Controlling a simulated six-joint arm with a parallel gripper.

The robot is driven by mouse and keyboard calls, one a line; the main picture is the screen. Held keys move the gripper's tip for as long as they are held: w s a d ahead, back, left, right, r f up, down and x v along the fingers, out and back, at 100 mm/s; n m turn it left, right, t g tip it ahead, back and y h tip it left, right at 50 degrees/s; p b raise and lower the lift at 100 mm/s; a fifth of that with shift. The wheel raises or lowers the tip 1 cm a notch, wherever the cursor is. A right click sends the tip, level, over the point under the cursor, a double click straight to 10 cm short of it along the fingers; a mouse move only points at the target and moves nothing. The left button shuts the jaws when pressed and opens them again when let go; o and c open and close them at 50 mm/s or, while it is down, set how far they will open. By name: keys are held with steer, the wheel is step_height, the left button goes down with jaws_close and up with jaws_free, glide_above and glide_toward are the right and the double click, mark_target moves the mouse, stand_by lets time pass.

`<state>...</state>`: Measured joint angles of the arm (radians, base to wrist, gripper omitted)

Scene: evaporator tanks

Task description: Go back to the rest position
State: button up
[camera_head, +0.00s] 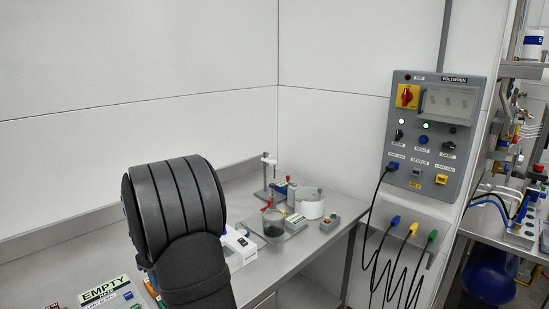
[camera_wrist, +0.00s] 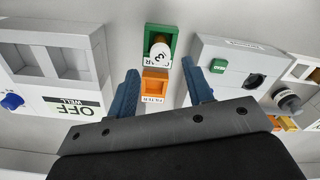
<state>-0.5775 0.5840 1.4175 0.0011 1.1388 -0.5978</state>
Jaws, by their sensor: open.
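My gripper shows in the wrist view (camera_wrist: 160,92) with its two blue fingers wide apart and nothing between them. Below and beyond the fingers are an orange block with a label (camera_wrist: 155,84) and a green holder (camera_wrist: 161,45) with a round pale piece in it; the fingers appear apart from both. In the head view my dark arm stands in front of the bench at the lower middle, and my gripper is hidden there.
A metal bench (camera_head: 180,220) runs along the wall. A beaker (camera_head: 273,222), a white round vessel (camera_head: 310,205) and a stand (camera_head: 268,172) are at its far end. A grey control panel (camera_head: 430,140) with cables hangs at right. An EMPTY sign (camera_head: 103,291) is at lower left.

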step_height(320, 180, down, 6)
steer(key=shift+r, duration=0.15)
step_height(320, 180, up, 4)
steer(key=shift+r, duration=0.2)
steer(key=d+r, duration=0.7)
steer(key=d, duration=0.5)
steer(key=s+a+r+n, duration=0.1)
steer(key=s+a, duration=0.2)
steer(key=a, duration=0.5)
steer(key=s+a+n, duration=0.1)
steer(key=s+a, duration=0.3)
steer(key=a, duration=0.4)
steer(key=shift+m, duration=0.3)
steer(key=s+a+f, duration=0.1)
steer(key=a+f, duration=0.1)
steer(key=a, duration=0.1)
steer(key=s+a+f, duration=0.1)
steer(key=a+f, duration=0.2)
steer(key=a, duration=0.1)
steer(key=s+a+f, duration=0.1)
steer(key=a+f, duration=0.1)
steer(key=a, duration=0.1)
steer(key=shift+a+f, duration=0.15)
steer(key=shift+a, duration=0.05)
steer(key=shift+f, duration=0.55)
steer(key=shift+r, duration=0.1)
